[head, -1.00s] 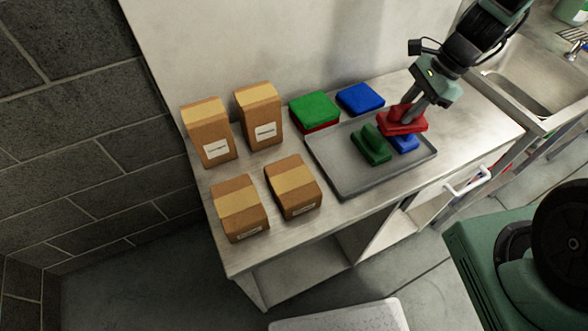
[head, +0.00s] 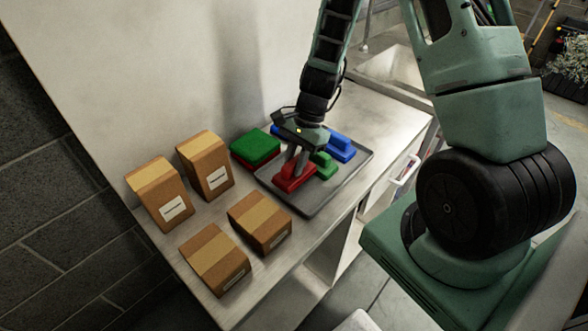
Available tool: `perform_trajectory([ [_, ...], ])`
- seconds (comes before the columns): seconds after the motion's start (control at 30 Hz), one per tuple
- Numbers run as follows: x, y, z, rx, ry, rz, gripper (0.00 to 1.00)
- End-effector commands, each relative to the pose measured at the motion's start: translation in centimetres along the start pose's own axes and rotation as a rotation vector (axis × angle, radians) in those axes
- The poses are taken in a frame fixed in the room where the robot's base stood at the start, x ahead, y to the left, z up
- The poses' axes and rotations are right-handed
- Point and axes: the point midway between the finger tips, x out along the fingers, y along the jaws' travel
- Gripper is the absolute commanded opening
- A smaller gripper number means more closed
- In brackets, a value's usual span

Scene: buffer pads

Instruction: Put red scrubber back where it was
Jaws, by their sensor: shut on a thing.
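My gripper (head: 297,167) is shut on the red scrubber (head: 293,181), with its fingers pointing down. The red scrubber is at the left part of the grey tray (head: 312,208), low over it or touching it; I cannot tell which. A green scrubber (head: 323,166) sits in the tray just right of the red one. A blue scrubber (head: 341,150) sits farther right in the tray. Part of the red scrubber is hidden by the fingers.
A green pad (head: 255,144) lies on a red pad (head: 265,162) behind the tray's left end. My gripper mostly hides the blue pad's area. Several cardboard boxes (head: 205,166) stand on the left of the metal table (head: 190,238). A wall rises behind.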

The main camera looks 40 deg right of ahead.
Motion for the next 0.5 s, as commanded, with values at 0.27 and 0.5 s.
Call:
perform_trajectory([
  [0.27, 2.5, 0.0, -1.0, 0.002, -0.001, 0.001, 0.00],
  [0.5, 2.6, 0.0, -1.1, 0.001, -0.001, 0.000, 0.00],
])
